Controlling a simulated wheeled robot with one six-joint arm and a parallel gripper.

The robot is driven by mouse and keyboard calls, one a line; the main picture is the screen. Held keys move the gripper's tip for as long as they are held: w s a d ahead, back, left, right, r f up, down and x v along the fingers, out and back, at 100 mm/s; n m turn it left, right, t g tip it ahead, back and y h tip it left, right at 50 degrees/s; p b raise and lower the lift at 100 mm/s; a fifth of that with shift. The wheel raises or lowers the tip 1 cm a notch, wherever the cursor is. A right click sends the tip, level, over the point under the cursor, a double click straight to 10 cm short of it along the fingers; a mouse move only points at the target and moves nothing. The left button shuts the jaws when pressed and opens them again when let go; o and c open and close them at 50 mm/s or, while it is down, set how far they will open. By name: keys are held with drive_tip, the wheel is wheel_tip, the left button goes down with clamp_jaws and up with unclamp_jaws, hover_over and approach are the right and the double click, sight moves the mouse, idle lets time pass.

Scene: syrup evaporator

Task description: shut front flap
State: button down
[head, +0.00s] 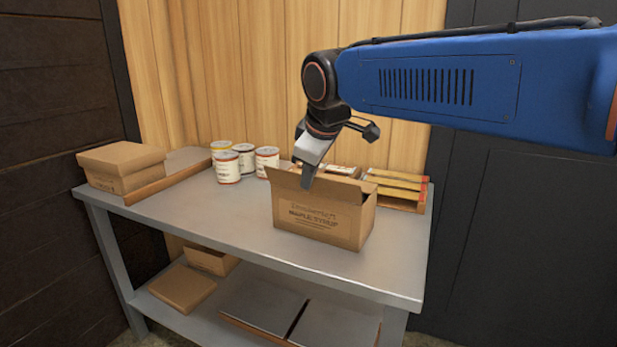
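A brown cardboard box (325,222) with maple syrup printing on its front stands on the grey table. Its front flap (338,191) stands up along the front top edge, tilted. The box top looks at least partly open behind it, and tops of contents show there. My gripper (308,180) points down at the front of the box, with its grey finger overlapping the front flap in the picture. I cannot tell whether it touches the flap. The gripper is seen edge-on, so its opening cannot be judged; nothing held is visible.
Several labelled cans (228,167) stand left of the box. A wooden pallet-like rack (398,190) stands behind the box at right. The grey table (200,215) is clear at front left. A lower shelf holds more flat boxes.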

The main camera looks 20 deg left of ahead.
drive_tip(key=shift+w, duration=0.1)
drive_tip(key=w+g, duration=0.1)
drive_tip(key=g, duration=0.1)
drive_tip(key=w+m+g, duration=0.1)
drive_tip(key=shift+d+r+g, duration=0.15)
drive_tip(key=shift+r+g, duration=0.05)
drive_tip(key=shift+g, duration=0.2)
drive_tip(key=w+g, duration=0.1)
drive_tip(key=w+g+y, duration=0.1)
drive_tip(key=g, duration=0.1)
drive_tip(key=shift+d+f+m+g, duration=0.15)
drive_tip(key=shift+m+g, duration=0.15)
drive_tip(key=g, duration=0.1)
drive_tip(key=w+g, duration=0.1)
drive_tip(key=f+m+g+y, duration=0.1)
drive_tip(key=g, duration=0.1)
drive_tip(key=shift+w+d, duration=0.15)
drive_tip(key=shift+w, duration=0.15)
drive_tip(key=shift+w+f+m+g+y, duration=0.3)
drive_tip(key=shift+f+g, duration=0.1)
drive_tip(key=shift+g, duration=0.5)
drive_tip(key=shift+w+f+m+g+y, duration=0.25)
drive_tip(key=shift+f+g, duration=0.1)
drive_tip(key=shift+g, duration=0.55)
drive_tip(key=shift+d, duration=0.1)
drive_tip(key=c, duration=2)
unclamp_jaws()
drive_tip(key=shift+c, duration=0.2)
drive_tip(key=shift+o, duration=0.2)
